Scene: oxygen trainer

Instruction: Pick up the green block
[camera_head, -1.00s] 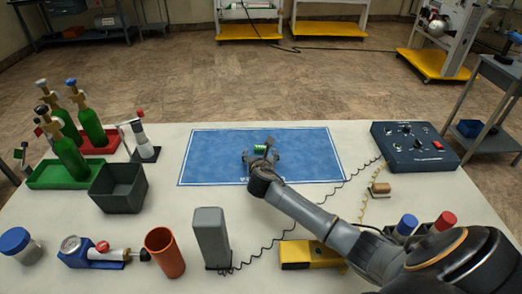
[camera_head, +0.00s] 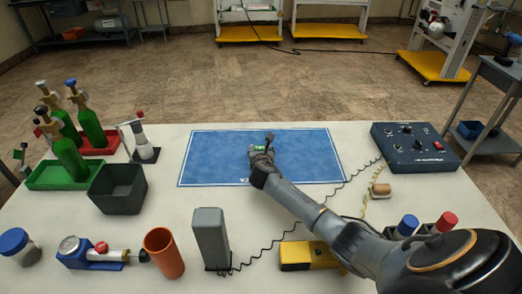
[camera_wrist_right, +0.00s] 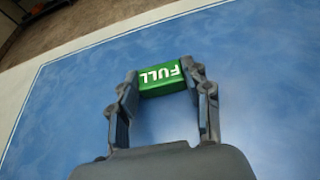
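The green block (camera_wrist_right: 160,78), marked FULL in white, is between the fingertips of my right gripper (camera_wrist_right: 163,80) in the right wrist view. A finger meets each end of it, so the gripper is shut on it. In the head view the green block (camera_head: 257,148) shows small at the far end of my right gripper (camera_head: 262,151), partly hidden by it. Both are over the blue mat (camera_head: 215,160). I cannot tell whether the block touches the mat. My left gripper is not in view.
Green cylinders in red and green trays (camera_head: 50,178), a dark bin (camera_head: 118,190) and a syringe-like device (camera_head: 95,252) stand at left. An orange cup (camera_head: 164,252) and a grey box (camera_head: 210,238) stand in front. A control box (camera_head: 415,147) is at right. The mat is otherwise clear.

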